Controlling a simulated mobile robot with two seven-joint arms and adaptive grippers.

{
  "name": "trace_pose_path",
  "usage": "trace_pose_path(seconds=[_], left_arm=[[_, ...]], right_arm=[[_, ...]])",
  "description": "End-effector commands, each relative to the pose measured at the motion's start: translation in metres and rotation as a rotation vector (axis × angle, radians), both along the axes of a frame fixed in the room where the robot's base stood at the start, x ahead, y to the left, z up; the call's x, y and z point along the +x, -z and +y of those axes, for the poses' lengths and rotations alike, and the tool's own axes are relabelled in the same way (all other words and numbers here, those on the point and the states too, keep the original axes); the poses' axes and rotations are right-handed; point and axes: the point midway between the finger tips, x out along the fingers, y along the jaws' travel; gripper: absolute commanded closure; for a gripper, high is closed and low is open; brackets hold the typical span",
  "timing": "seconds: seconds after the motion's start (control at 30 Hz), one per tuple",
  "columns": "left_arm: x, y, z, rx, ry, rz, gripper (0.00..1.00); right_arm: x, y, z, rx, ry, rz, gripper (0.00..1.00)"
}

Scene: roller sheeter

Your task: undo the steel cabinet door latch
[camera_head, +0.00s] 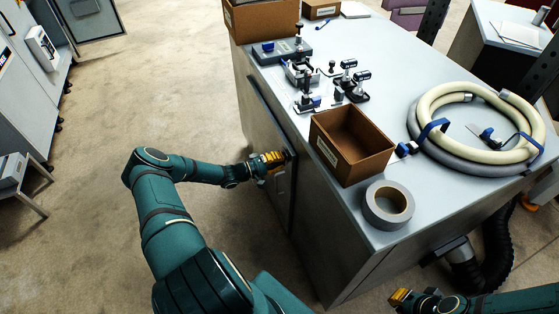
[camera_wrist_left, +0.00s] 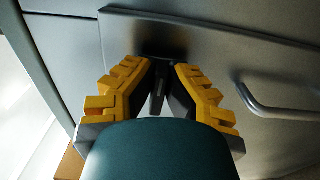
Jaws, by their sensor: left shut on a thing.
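The steel cabinet (camera_head: 268,148) has its door on the left side, facing my left arm. My left gripper (camera_head: 284,157) is at that door near its upper edge. In the left wrist view its yellow fingers (camera_wrist_left: 162,68) close on a small dark part, the door latch (camera_wrist_left: 158,90), against the door panel. The latch is mostly hidden by the fingers and by shadow, so its position cannot be read. A bar handle (camera_wrist_left: 280,108) is on the door to the right of the fingers. My right gripper (camera_head: 400,297) is at the bottom of the head view, away from the cabinet door, its fingertips only partly seen.
On the cabinet top (camera_head: 390,60) are an open brown box (camera_head: 350,155), a grey tape roll (camera_head: 388,205), a coiled hose (camera_head: 475,125) and several clamps (camera_head: 310,90). The floor (camera_head: 190,100) left of the door is clear. A black duct (camera_head: 490,250) is at lower right.

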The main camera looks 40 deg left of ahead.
Motion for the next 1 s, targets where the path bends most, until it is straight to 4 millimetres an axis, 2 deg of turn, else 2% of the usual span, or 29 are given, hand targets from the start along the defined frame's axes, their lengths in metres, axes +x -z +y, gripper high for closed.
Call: trace_pose_path(seconds=[0.03,0.07,0.1,0.13,0.43,0.57,1.0], left_arm=[[0.004,-0.004,-0.004,0.000,0.006,-0.009,1.00],[0.004,-0.004,-0.004,0.000,0.006,-0.009,0.81],[0.004,-0.004,-0.004,-0.001,0.006,-0.009,0.67],[0.004,-0.004,-0.004,-0.001,0.006,-0.009,0.58],[0.001,-0.002,-0.001,0.000,0.003,-0.003,0.58],[-0.006,-0.001,0.003,0.000,0.001,-0.002,0.58],[-0.078,-0.001,0.040,0.001,0.003,-0.003,0.58]], right_arm=[[0.000,0.000,0.000,0.000,0.000,0.000,1.00],[0.000,0.000,0.000,0.000,0.000,0.000,1.00],[0.000,0.000,0.000,0.000,0.000,0.000,1.00],[0.000,0.000,0.000,0.000,0.000,0.000,1.00],[0.000,0.000,0.000,0.000,0.000,0.000,1.00],[0.000,0.000,0.000,0.000,0.000,0.000,1.00],[0.000,0.000,0.000,0.000,0.000,0.000,1.00]])
